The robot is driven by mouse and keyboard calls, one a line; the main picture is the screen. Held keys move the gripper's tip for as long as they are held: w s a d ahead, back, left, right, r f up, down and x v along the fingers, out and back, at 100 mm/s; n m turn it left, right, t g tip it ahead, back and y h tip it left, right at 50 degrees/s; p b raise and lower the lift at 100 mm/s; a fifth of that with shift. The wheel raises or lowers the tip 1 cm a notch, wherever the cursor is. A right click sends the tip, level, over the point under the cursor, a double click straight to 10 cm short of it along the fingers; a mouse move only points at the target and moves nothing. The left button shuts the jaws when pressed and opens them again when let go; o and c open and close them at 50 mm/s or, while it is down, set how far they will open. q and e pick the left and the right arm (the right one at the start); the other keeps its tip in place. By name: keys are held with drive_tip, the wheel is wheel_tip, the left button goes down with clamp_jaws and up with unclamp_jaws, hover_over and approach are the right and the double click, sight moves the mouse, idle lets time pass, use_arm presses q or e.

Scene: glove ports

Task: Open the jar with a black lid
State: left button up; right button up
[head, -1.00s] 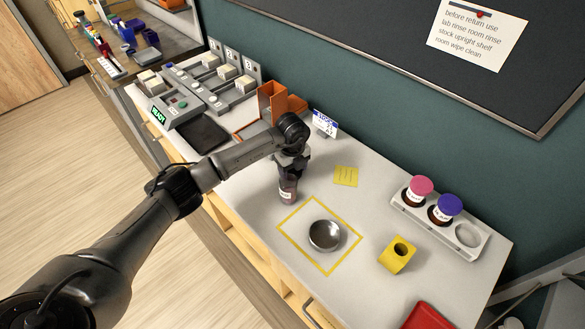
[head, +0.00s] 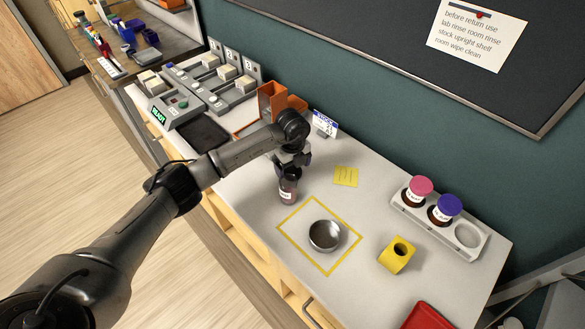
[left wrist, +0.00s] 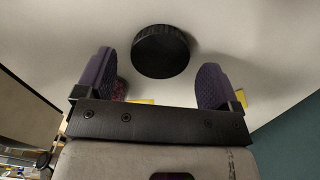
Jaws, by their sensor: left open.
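The jar (head: 288,191) is dark with a white label and stands upright on the white counter, behind the yellow square outline. Its black lid (left wrist: 160,51) shows in the left wrist view, between and slightly beyond the fingertips. My left gripper (head: 291,166) is directly above the jar, pointing down, and hides the lid in the head view. In the left wrist view its two purple-padded fingers (left wrist: 155,68) are apart with a visible gap on each side of the lid. My right gripper is not in view.
A metal dish (head: 325,235) sits inside the yellow outline. A yellow block with a hole (head: 397,254) and a white rack (head: 478,241) with pink-lidded and purple-lidded jars stand to the right. An orange holder (head: 272,101) and a small sign (head: 324,123) stand behind my wrist.

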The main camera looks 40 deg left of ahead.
sight(292, 171)
use_arm(q)
wheel_tip(292, 171, up, 11)
drive_tip(key=shift+f+p, duration=0.2)
drive_tip(key=shift+p, duration=0.2)
